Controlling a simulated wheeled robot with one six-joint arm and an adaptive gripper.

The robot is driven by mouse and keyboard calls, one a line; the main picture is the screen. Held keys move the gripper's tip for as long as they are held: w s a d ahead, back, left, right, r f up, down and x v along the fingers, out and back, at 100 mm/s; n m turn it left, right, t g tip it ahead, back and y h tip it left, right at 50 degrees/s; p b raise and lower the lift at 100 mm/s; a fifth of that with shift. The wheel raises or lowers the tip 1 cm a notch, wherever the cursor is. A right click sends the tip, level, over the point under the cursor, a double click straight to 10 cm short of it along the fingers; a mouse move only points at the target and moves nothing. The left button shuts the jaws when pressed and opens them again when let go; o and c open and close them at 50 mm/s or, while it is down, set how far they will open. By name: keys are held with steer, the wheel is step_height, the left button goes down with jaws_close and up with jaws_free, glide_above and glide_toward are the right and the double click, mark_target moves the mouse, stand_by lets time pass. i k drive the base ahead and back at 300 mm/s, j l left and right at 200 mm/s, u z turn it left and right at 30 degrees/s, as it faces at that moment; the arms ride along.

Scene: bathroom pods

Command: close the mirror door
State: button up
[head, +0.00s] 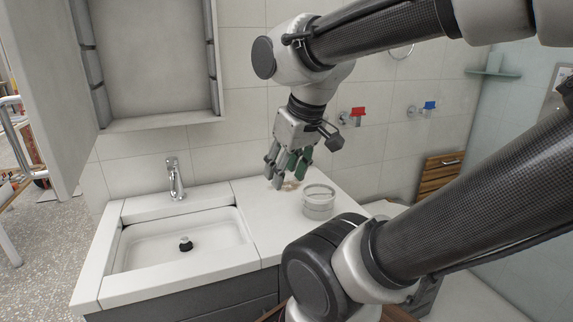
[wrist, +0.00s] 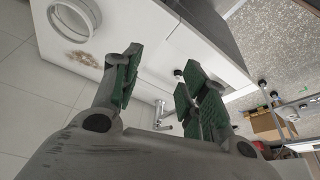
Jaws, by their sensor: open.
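The mirror cabinet (head: 150,62) hangs on the tiled wall above the sink, its inside empty and showing. Its mirror door (head: 40,85) stands wide open at the left, swung out toward me; its front face is turned away from view. My gripper (head: 282,182) hangs open and empty above the counter right of the sink, well to the right of the door and below the cabinet's right edge. In the wrist view the green-padded fingers (wrist: 165,85) are spread apart with nothing between them. The door cannot be made out in the wrist view.
A white sink (head: 185,240) with a chrome faucet (head: 174,178) lies below the cabinet. Red (head: 358,112) and blue (head: 430,105) valve handles stick out from the wall at right.

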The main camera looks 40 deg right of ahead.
mark_target(37, 38)
steer(key=i+j, duration=0.15)
steer(key=j, duration=0.25)
steer(key=i+j, duration=0.1)
steer(key=j, duration=0.25)
steer(key=i+j+z, duration=0.1)
steer(key=j, duration=0.3)
steer(key=k+j, duration=0.1)
steer(key=k, duration=0.3)
steer(key=k+j+u, duration=0.1)
steer(key=k, duration=0.3)
